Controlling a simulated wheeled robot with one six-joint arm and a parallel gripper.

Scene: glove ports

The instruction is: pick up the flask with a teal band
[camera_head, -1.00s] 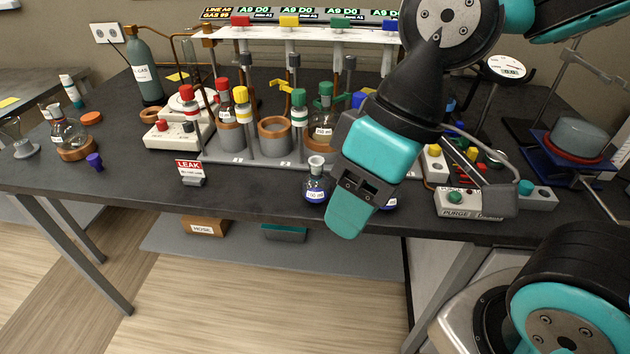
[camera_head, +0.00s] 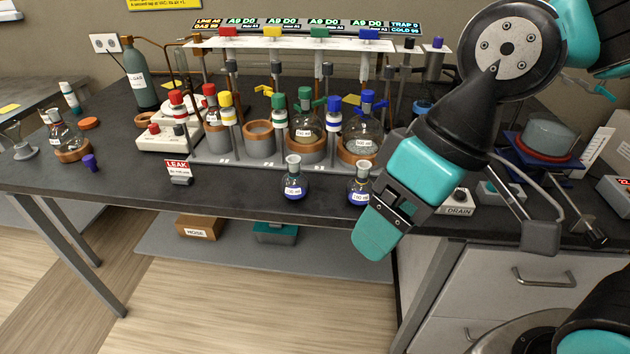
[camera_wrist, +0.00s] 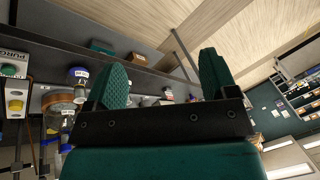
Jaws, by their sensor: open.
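Two small round flasks with pale necks, white labels and dark blue liquid stand upright near the front edge of the bench in the head view: a left flask (camera_head: 293,180) and a right flask (camera_head: 361,186). I cannot make out a teal band on either. My gripper (camera_head: 376,232) is open and empty, in front of the bench edge, just right of and lower than the right flask in the picture. In the wrist view, both fingers (camera_wrist: 164,80) are spread apart, with a labelled blue flask (camera_wrist: 78,76) outside the left finger.
Behind stands a rack with coloured valves and larger flasks in cork rings (camera_head: 259,138). A red LEAK sign (camera_head: 178,170) is to the left, and another flask (camera_head: 62,134) sits in a ring at far left. A DRAIN box (camera_head: 458,205) is right of the gripper.

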